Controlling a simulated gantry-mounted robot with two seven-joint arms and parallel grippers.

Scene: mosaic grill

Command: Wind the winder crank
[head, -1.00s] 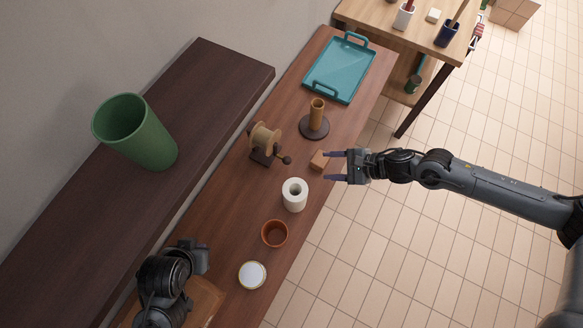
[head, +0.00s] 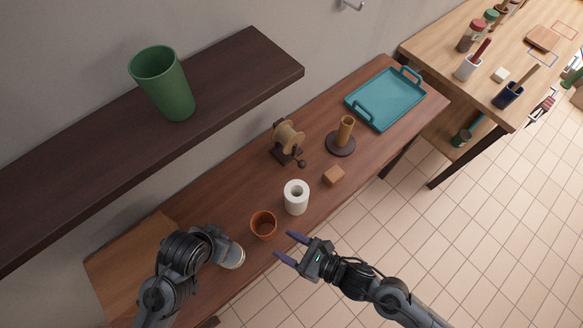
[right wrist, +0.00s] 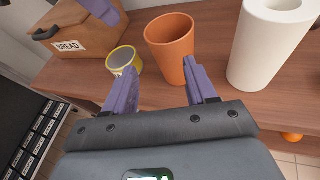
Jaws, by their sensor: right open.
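The winder (head: 287,137) stands on the brown bench below the dark shelf in the head view. It has a tan spool on a dark stand, and its crank ends in a dark round knob (head: 302,164) on the right side. My right gripper (head: 283,247) is open and empty at the bench's front edge, well away from the winder. In the right wrist view its spread purple fingers (right wrist: 160,85) point at the orange cup (right wrist: 172,50). My left gripper (head: 224,246) is over the round tin at the left; its fingers are unclear. The winder is outside the wrist view.
A brown post on a round base (head: 341,144) stands right of the winder, with a teal tray (head: 386,98) beyond. A bread box (right wrist: 85,28) is at the left.

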